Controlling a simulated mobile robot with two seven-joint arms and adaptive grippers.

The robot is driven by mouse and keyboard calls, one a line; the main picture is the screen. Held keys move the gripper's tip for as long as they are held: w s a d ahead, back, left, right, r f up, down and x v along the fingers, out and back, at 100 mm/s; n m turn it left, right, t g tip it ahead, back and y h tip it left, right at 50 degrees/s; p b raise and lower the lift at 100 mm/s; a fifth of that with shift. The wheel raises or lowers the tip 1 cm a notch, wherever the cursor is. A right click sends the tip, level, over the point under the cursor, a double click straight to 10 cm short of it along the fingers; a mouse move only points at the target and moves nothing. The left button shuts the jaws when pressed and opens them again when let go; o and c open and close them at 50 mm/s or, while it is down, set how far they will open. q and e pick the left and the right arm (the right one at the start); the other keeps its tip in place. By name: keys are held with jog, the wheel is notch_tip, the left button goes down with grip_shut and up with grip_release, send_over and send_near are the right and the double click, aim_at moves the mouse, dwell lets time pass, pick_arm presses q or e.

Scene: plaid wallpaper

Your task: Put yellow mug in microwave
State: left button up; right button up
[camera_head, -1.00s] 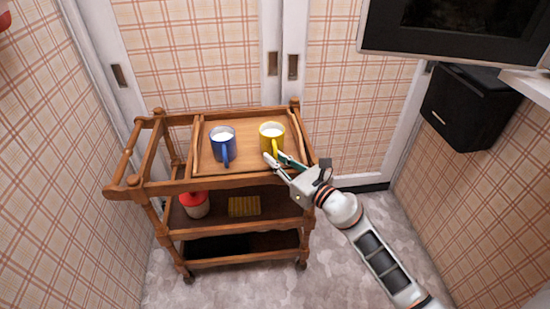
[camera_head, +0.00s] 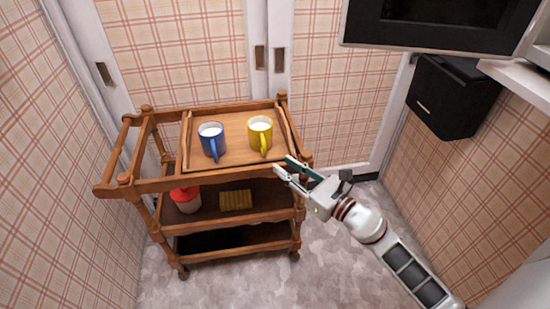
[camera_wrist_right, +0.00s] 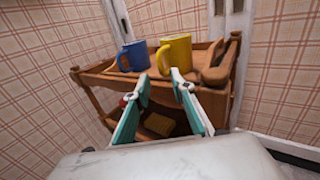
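The yellow mug (camera_head: 260,131) stands upright on the top tray of the wooden cart, with white contents and its handle toward me. It also shows in the right wrist view (camera_wrist_right: 177,52), beyond the fingertips. My right gripper (camera_head: 283,167) is open and empty, in front and to the right of the mug, apart from it. In the wrist view its two fingers (camera_wrist_right: 160,80) are spread with nothing between them. What looks like the microwave (camera_head: 440,22) is a dark-windowed box at the upper right, cut off by the frame. My left gripper is not in view.
A blue mug (camera_head: 211,140) stands left of the yellow one on the cart (camera_head: 180,180). A red-lidded jar (camera_head: 186,199) and a yellow block (camera_head: 236,199) sit on the middle shelf. A black box (camera_head: 452,97) is on the right wall. Floor right of the cart is clear.

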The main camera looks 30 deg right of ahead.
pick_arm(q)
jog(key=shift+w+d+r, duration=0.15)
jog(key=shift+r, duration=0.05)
pick_arm(e)
jog(key=v, duration=0.2)
jog(key=shift+s+d, duration=0.1)
jog(key=shift+s, duration=0.2)
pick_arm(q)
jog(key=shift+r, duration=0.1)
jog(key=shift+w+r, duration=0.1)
